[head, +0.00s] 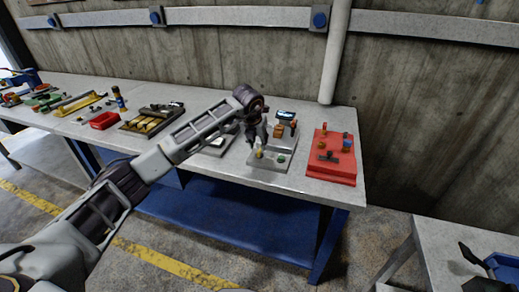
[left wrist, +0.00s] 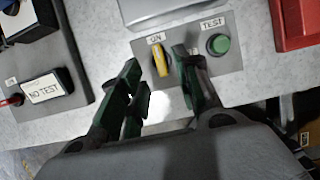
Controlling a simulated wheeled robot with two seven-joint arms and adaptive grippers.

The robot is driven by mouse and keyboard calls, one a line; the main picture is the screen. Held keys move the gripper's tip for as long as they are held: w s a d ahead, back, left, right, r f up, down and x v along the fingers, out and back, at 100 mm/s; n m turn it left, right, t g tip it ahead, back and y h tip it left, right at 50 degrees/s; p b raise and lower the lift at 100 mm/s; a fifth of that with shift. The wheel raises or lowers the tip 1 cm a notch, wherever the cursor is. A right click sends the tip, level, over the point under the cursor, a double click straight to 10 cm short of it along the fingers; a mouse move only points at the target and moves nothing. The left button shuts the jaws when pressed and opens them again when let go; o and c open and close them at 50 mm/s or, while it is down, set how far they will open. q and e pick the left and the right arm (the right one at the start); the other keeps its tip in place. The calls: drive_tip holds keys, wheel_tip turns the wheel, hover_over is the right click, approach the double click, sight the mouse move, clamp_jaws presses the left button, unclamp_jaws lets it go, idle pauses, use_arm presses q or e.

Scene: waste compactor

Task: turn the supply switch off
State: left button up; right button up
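The supply switch looks to be the yellow knob (left wrist: 161,60) on a grey panel (left wrist: 196,72), with an ON label just above its upper end. It also shows small in the head view (head: 259,152). In the left wrist view the knob stands nearly upright, slightly tilted. My left gripper (left wrist: 160,78) is open, with its dark green fingers on either side of the knob's lower part. I cannot tell whether they touch it. In the head view my left gripper (head: 261,140) points down over the panel. My right gripper is not in view.
A green TEST button (left wrist: 218,44) sits right of the knob, close to the right finger. A NO TEST box (left wrist: 45,88) lies to the left. A red box (head: 330,169) stands right of the panel. Tools and trays fill the bench's left; a concrete wall stands behind.

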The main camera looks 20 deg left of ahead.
sight(259, 150)
use_arm(q)
drive_tip(key=shift+x, duration=2.5)
clamp_jaws()
